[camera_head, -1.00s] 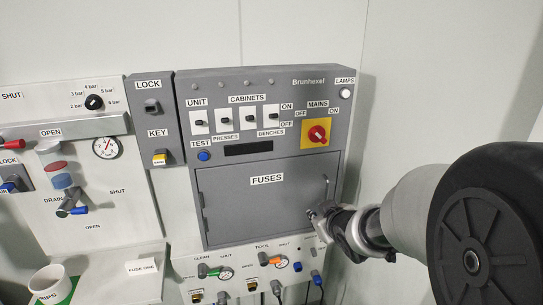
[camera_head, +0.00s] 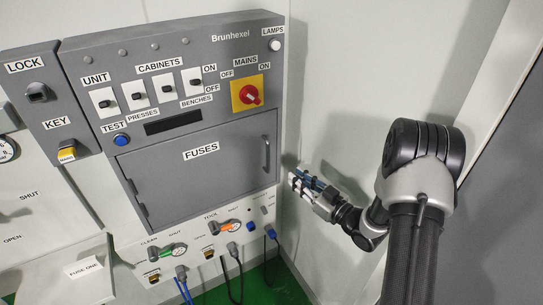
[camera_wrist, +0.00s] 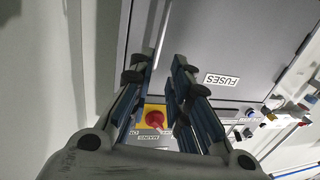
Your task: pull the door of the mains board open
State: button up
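The grey fuse door (camera_head: 200,172) of the mains board, labelled FUSES, is shut in the head view. Its bar handle (camera_head: 266,153) is upright near the door's right edge. Hinges show on the left edge. In the wrist view the door (camera_wrist: 225,45) appears upside down, ahead and to the right. My gripper (camera_head: 295,178) is just right of the board's lower right edge, below handle height and apart from the handle. In the wrist view my gripper (camera_wrist: 160,68) has a clear gap between its fingers, with nothing held.
The red mains switch (camera_head: 251,95) on its yellow plate is above the door; it shows between my fingers in the wrist view (camera_wrist: 156,118). Below the door is a panel with hose valves (camera_head: 229,228) and hanging cables. A pale wall (camera_head: 335,110) is close on the right.

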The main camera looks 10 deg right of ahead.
aim_at(269, 158)
jog(key=b+x, duration=0.2)
jog(key=x, duration=1.2)
jog(key=shift+w+a+f, duration=0.1)
jog(key=shift+w+a, duration=0.05)
jog(key=shift+w, duration=0.25)
jog(key=shift+c, duration=0.2)
grip_shut()
